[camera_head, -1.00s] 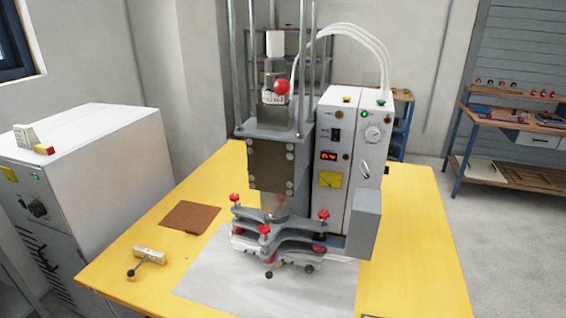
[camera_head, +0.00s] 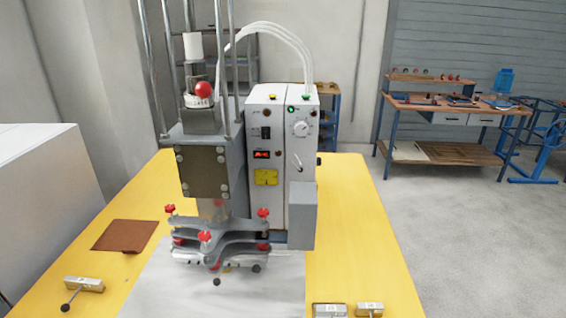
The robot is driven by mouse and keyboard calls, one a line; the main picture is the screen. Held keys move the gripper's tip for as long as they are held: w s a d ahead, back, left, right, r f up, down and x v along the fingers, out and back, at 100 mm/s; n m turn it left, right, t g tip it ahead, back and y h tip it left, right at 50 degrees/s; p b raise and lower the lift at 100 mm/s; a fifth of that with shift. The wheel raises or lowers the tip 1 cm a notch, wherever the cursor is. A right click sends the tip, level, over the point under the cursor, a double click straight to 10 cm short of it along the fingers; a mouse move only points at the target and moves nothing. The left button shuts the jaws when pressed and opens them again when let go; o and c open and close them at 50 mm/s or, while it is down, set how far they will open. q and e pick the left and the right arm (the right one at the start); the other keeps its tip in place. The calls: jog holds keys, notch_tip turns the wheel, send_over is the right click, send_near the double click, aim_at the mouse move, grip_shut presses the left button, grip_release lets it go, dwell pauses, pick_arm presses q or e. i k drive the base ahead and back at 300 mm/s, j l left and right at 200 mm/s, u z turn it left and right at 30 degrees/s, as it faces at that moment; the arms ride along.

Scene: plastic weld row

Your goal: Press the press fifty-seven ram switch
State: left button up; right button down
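One press (camera_head: 205,170) stands on the yellow table, with a dark front plate, a red ball knob (camera_head: 203,90) and red-knobbed grey clamps at its foot. Its white control box (camera_head: 281,170) is joined on the right. The box carries a small black switch (camera_head: 266,132), a lit red display (camera_head: 262,154), a round dial (camera_head: 302,128), a lever handle (camera_head: 298,162), and yellow and green buttons on top. Labels are too small to read, so I cannot tell which control is the ram switch. Neither of my grippers is in view.
A brown sheet (camera_head: 125,235) and a small block with a black-knobbed lever (camera_head: 84,285) lie left. Two small blocks (camera_head: 329,310) sit at the front edge. A workbench (camera_head: 450,104) stands back right.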

aim_at(265, 132)
jog(key=i+l, duration=0.1)
jog(key=l, duration=0.35)
jog(key=i+l, duration=0.1)
jog(key=l, duration=0.85)
jog(key=i+l, duration=0.15)
jog(key=l, duration=0.35)
